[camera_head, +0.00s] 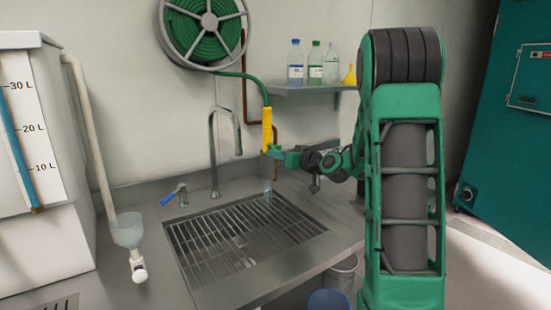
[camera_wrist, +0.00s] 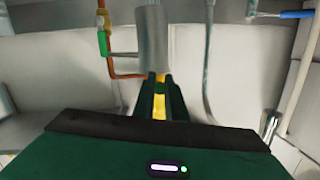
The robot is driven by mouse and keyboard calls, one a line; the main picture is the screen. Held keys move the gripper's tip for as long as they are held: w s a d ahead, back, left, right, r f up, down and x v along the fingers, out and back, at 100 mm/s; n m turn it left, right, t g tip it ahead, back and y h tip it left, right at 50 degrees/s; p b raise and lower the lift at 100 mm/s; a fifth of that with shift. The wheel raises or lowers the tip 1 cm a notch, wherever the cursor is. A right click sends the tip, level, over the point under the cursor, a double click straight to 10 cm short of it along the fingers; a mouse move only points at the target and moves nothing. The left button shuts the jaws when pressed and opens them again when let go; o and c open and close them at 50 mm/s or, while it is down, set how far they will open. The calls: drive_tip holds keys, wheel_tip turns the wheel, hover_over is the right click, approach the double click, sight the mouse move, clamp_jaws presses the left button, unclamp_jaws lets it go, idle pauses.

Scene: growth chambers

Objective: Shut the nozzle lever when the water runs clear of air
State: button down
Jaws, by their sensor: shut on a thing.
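The yellow nozzle (camera_head: 267,128) hangs upright on the green hose (camera_head: 250,77) above the sink grate. My gripper (camera_head: 272,150) is at its lower end, and its jaws are shut on it. In the wrist view, yellow (camera_wrist: 160,100) shows between my gripper's dark green fingers (camera_wrist: 160,108). A pale grey cylindrical shape (camera_wrist: 153,40) extends beyond them; I cannot tell whether it is water or solid. In the head view, a faint clear patch (camera_head: 267,188) below the nozzle looks like water. The lever's position and any air bubbles cannot be made out.
The sink grate (camera_head: 245,240) lies below, beside a grey gooseneck tap (camera_head: 213,150) and a blue-handled tap (camera_head: 174,195). The hose reel (camera_head: 205,30) is on the wall. A shelf (camera_head: 300,90) with bottles is behind my arm. A marked tank (camera_head: 30,130) stands left.

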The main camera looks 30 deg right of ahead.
sight(275, 149)
drive_tip(key=g, duration=0.1)
drive_tip(key=r+g, duration=0.1)
drive_tip(key=g, duration=0.1)
drive_tip(key=shift+s+r, duration=0.15)
drive_tip(key=shift+r, duration=0.15)
drive_tip(key=shift+r+m+g+h, duration=0.15)
drive_tip(key=shift+r+g, duration=0.2)
drive_tip(key=shift+g, duration=0.75)
drive_tip(key=shift+r+m+g+h, duration=0.15)
drive_tip(key=shift+r+g, duration=0.2)
drive_tip(key=shift+g, duration=0.75)
drive_tip(key=c, duration=1.8)
unclamp_jaws()
drive_tip(key=v, duration=1)
drive_tip(key=shift+r, duration=0.35)
drive_tip(key=shift+d, duration=0.1)
